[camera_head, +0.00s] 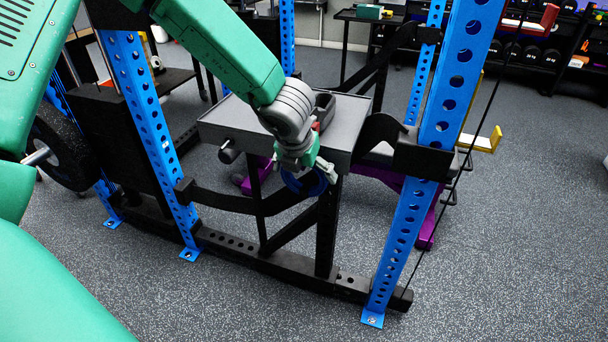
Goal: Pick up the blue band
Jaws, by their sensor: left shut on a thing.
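The blue band (304,182) is a dark blue loop in the middle of the camera_head view. My left gripper (308,176) is shut on it and holds it at the near edge of a grey-topped stand (226,118). The gripper's fingers cover part of the band. I cannot tell whether the band touches the stand. My right gripper does not show in this view.
Blue perforated rack posts stand left (150,130) and right (440,130) of the stand, with black straps between them. A dark open container (325,108) rests on the stand. Speckled floor (500,240) is clear at the right.

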